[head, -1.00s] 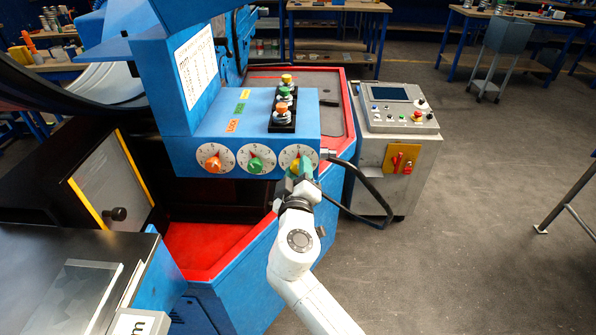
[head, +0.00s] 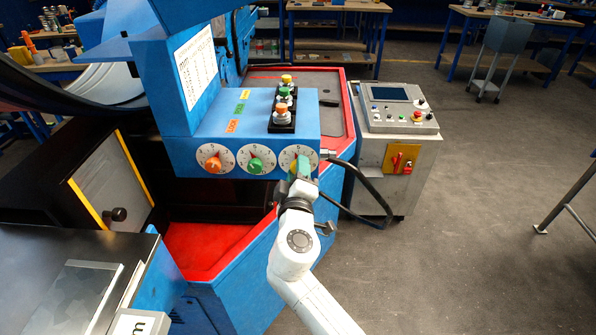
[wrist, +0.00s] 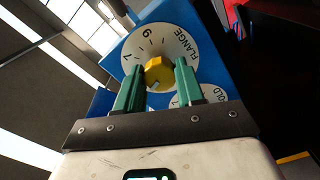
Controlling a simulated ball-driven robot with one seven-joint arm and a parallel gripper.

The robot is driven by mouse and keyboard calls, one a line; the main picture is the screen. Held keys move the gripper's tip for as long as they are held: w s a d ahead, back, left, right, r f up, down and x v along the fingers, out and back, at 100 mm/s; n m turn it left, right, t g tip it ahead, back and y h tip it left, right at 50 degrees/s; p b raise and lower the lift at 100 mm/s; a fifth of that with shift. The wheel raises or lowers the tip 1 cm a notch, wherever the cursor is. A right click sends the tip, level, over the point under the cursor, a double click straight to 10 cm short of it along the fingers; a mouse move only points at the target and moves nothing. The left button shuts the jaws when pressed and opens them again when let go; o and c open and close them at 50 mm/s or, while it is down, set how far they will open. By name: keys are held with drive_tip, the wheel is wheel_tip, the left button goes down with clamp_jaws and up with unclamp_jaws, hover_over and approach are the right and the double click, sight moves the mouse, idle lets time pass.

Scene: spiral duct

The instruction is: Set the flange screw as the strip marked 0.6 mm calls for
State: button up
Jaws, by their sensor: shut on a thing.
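The flange screw is a yellow knob (wrist: 159,73) on a white numbered dial (wrist: 182,36) marked FLANGE in the wrist view. My gripper (wrist: 158,80) has its green fingers on either side of the knob and is shut on it. In the head view my gripper (head: 300,170) covers most of the knob and part of the right-hand dial.
An orange knob (head: 214,163) and a green knob (head: 256,164) sit on dials to the left. Several buttons (head: 283,103) stand on top of the blue box. A black cable (head: 372,180) hangs right, beside a grey control cabinet (head: 398,125). Open floor lies right.

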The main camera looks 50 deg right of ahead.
drive_tip(key=shift+f+n+p, duration=0.1)
drive_tip(key=shift+n+p, duration=0.8)
drive_tip(key=shift+n, duration=2.7)
drive_tip(key=o, duration=1)
drive_tip(key=b+v, duration=0.2)
drive_tip(key=v, duration=0.9)
